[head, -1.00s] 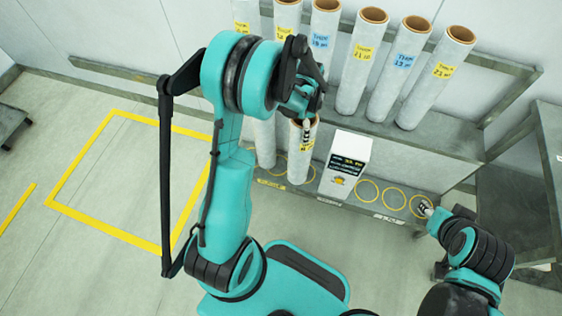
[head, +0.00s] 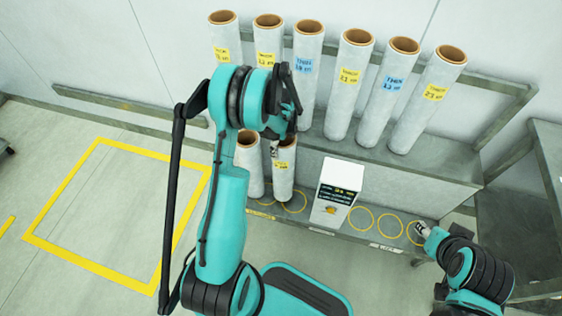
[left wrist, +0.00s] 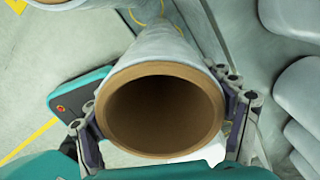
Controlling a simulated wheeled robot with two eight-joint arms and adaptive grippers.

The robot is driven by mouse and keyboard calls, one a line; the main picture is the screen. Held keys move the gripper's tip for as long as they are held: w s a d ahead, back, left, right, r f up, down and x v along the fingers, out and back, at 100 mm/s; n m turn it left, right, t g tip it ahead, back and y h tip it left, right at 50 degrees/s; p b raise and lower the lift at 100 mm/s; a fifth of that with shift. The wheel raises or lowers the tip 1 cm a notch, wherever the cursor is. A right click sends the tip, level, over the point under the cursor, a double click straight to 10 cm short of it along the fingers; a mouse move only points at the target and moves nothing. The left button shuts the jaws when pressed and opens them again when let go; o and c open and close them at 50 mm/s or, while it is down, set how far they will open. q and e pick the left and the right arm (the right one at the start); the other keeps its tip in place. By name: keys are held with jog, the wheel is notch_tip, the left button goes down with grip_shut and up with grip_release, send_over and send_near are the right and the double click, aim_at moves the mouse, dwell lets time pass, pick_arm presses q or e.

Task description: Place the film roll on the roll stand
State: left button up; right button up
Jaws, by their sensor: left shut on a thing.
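My left gripper (head: 273,151) is shut on a film roll (head: 284,172), a pale upright tube with a yellow label. In the left wrist view the roll's brown core (left wrist: 160,110) faces the camera, with a finger on each side. Its lower end is over or on the low stand (head: 385,238), beside a yellow ring (head: 297,203); I cannot tell whether it touches. Another film roll (head: 250,172) stands close to its left. My right gripper (head: 421,229) is over the rightmost ring; its fingers are too small to read.
Several labelled rolls (head: 350,85) lean in a row on the upper shelf (head: 425,152). A white box with a dark display (head: 337,192) stands on the stand, right of the held roll. Empty rings (head: 361,219) lie right of the box. A yellow floor square (head: 98,252) is clear.

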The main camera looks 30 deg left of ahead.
aim_at(283, 170)
pick_arm(q)
jog(key=shift+f+b, duration=0.9)
jog(key=shift+f, duration=1.65)
jog(key=shift+f, duration=0.2)
jog(key=o, duration=1.8)
jog(key=shift+o, duration=0.2)
